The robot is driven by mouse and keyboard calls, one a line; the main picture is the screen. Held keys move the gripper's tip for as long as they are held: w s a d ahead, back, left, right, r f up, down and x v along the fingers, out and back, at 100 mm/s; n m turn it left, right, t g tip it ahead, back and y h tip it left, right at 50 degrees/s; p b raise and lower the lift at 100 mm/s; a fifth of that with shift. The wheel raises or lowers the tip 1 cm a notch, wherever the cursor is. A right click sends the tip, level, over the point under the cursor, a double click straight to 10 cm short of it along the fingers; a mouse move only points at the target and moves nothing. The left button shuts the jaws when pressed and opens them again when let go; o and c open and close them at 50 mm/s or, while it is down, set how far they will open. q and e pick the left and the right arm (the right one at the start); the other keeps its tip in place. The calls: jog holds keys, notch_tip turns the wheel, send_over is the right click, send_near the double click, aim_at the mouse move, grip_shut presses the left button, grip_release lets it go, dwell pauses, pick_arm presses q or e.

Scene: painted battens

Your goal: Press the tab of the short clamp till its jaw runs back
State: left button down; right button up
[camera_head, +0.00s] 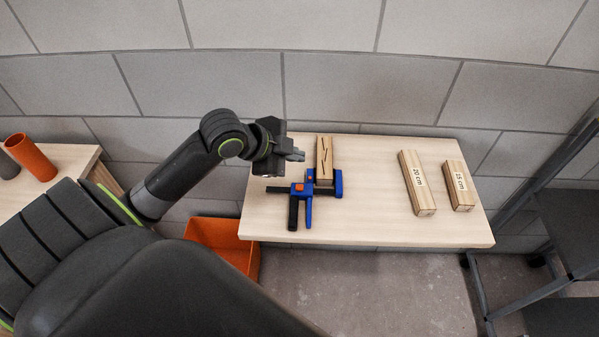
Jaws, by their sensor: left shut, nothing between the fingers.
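A single blue and black clamp (307,199) with orange parts lies at the left part of the table, its handles towards the front edge. An orange tab (299,187) shows on its blue body. A wooden batten (325,152) with dark marks stretches back from the clamp, its near end at the blue jaw parts. I cannot tell whether the jaw presses on it. My left gripper (298,155) is shut and empty, above the table behind and left of the clamp, apart from it. My right gripper is not in view.
Battens marked 20 cm (416,188) and 15 cm (459,188) lie at the table's right. The table (371,215) is clear between. An orange bin (207,233) stands below the left edge. Tubes (34,158) are at far left, a dark rack (560,215) at right, a wall behind.

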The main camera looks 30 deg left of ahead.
pick_arm(q)
jog(key=b, duration=0.6)
send_over(304, 184)
jog(key=s, duration=0.3)
jog(key=f, duration=0.6)
jog(key=shift+a+f, duration=0.25)
jog(key=shift+a, duration=0.1)
jog(key=shift+f+b, duration=0.4)
jog(key=shift+f, duration=0.35)
jog(key=shift+f, duration=0.4)
jog(key=shift+f+b, duration=0.5)
dwell(0.5)
jog(key=shift+r, duration=0.15)
jog(key=shift+r+p, duration=0.75)
jog(key=shift+p, duration=0.2)
